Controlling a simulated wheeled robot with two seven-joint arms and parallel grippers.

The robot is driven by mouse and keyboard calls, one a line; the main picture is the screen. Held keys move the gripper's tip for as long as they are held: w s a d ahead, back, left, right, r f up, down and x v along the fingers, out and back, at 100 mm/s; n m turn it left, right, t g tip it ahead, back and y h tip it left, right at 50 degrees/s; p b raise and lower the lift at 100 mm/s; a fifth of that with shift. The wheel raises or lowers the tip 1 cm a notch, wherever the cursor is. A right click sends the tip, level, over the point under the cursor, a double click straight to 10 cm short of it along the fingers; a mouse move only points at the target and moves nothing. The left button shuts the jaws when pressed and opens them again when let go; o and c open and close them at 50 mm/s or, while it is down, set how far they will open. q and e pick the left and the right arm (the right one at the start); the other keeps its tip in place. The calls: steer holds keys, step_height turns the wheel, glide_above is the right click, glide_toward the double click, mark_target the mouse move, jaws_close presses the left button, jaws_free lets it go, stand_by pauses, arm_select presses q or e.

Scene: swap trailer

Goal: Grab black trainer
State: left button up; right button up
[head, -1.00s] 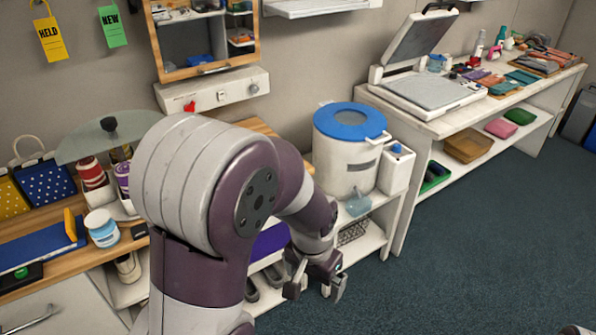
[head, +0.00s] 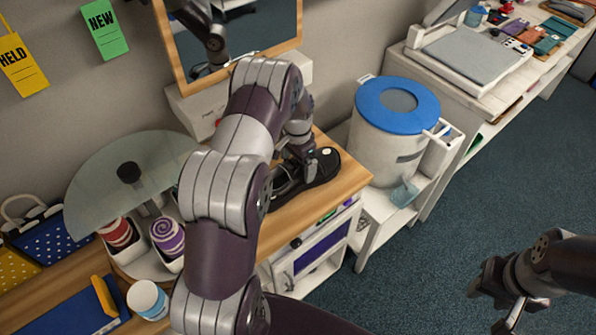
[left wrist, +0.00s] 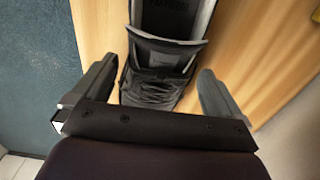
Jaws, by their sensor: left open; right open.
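The black trainer (head: 317,172) lies on the wooden counter below the mirror in the head view, partly hidden by my left arm. My left gripper (head: 300,165) is over it. In the left wrist view the trainer (left wrist: 160,85), with its laces and grey-lined opening, lies between the two open fingers of my left gripper (left wrist: 158,90). A gap shows beside the right finger; whether the left finger touches the shoe I cannot tell. My right gripper (head: 508,308) is open and empty over the blue floor at the lower right.
A white tub with a blue lid (head: 397,105) stands just right of the counter. A glass-topped carousel (head: 135,180) with rolled items is left of my left arm. A wood-framed mirror (head: 235,40) hangs behind. The floor at the right (head: 450,230) is clear.

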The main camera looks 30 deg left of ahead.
arm_select(q)
steer(key=shift+s+d+f, duration=0.1)
steer(key=shift+d+f, duration=0.1)
steer(key=shift+f, duration=0.7)
steer(key=shift+a+f, duration=0.25)
steer(key=shift+d+r, duration=0.1)
steer(key=shift+r, duration=0.05)
steer(key=c, duration=1.2)
